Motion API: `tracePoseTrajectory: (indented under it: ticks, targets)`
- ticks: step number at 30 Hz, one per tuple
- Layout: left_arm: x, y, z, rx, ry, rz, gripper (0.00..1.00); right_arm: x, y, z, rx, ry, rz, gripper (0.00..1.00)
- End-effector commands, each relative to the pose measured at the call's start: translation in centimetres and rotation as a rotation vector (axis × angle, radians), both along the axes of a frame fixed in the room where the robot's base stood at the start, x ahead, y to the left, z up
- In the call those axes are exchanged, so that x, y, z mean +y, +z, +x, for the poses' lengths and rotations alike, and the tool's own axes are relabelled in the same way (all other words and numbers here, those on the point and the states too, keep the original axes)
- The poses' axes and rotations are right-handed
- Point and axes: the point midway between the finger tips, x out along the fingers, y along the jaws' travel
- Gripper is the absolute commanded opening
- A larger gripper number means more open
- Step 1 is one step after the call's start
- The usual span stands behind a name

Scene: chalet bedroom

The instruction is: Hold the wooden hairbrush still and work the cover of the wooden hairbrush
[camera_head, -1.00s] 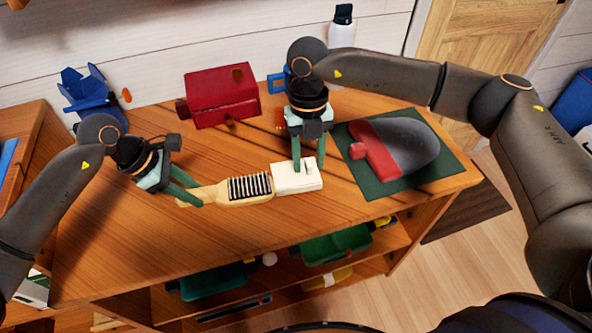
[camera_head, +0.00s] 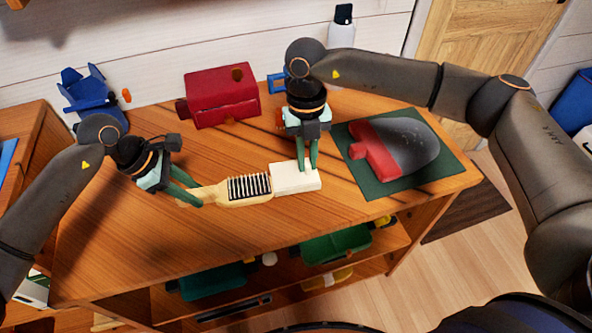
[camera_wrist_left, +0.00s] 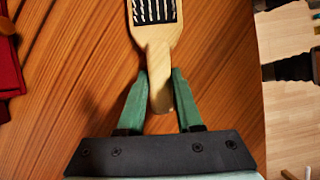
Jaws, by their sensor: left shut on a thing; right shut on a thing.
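The wooden hairbrush (camera_head: 238,192) lies on the wooden table top, its dark bristle field with pale pins facing up; it also shows in the left wrist view (camera_wrist_left: 158,36). My left gripper (camera_head: 195,195) is shut on its handle, with a finger on each side in the left wrist view (camera_wrist_left: 160,74). The white block-like cover (camera_head: 288,180) sits at the brush's right end, beside the bristles. My right gripper (camera_head: 308,168) points down at the cover's right part, its fingers shut on it. The exact contact of the fingertips is small in view.
A dark green mat (camera_head: 373,187) with a red and grey object (camera_head: 405,150) lies to the right. A red box (camera_head: 222,97) and a blue object (camera_head: 90,95) stand at the back. The front table area is clear.

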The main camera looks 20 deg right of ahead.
Motion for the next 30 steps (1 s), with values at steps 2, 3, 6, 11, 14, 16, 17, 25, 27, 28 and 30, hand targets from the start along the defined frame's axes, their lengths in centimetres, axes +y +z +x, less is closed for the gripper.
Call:
tracePoseTrajectory:
  ticks: [2, 3, 6, 11, 14, 16, 17, 25, 27, 28, 30]
  targets:
    - [0.0, 0.0, 0.0, 0.001, 0.000, 0.001, 0.00, 0.6, 0.0, 0.1, -0.001, 0.003, 0.002, 0.00]
    - [0.0, 0.0, 0.0, 0.001, 0.000, 0.001, 0.00, 0.8, 0.0, 0.1, -0.001, 0.002, 0.002, 0.00]
    - [0.0, 0.0, 0.0, 0.001, 0.000, 0.001, 0.00, 1.5, 0.0, 0.2, -0.001, 0.002, 0.002, 0.00]
    - [0.0, 0.0, 0.0, 0.001, 0.000, 0.001, 0.00, 2.5, 0.1, 0.2, -0.001, 0.003, 0.003, 0.00]
    - [0.0, 0.0, 0.0, 0.001, 0.000, 0.000, 0.00, 3.0, 0.1, 0.3, -0.001, 0.002, 0.003, 0.00]
    - [0.0, 0.0, 0.0, 0.001, 0.000, 0.000, 0.00, 3.5, 0.1, 0.4, -0.001, 0.003, 0.003, 0.00]
    - [0.0, 0.0, 0.0, 0.001, 0.000, 0.000, 0.00, 3.6, 0.1, 0.4, -0.001, 0.002, 0.003, 0.00]
    - [0.0, 0.0, 0.0, 0.000, -0.001, 0.000, 0.00, 5.3, 0.1, 0.6, -0.001, 0.002, 0.003, 0.00]
    - [0.0, 0.0, 0.0, 0.000, -0.001, 0.000, 0.00, 5.7, 0.1, 0.6, -0.001, 0.003, 0.003, 0.00]
    - [0.0, 0.0, 0.0, 0.000, -0.001, 0.000, 0.00, 5.9, 0.1, 0.6, -0.001, 0.003, 0.003, 0.00]
    - [-0.1, 0.0, 0.0, 0.000, -0.001, 0.000, 0.00, 6.3, 0.1, 0.7, -0.001, 0.002, 0.003, 0.00]
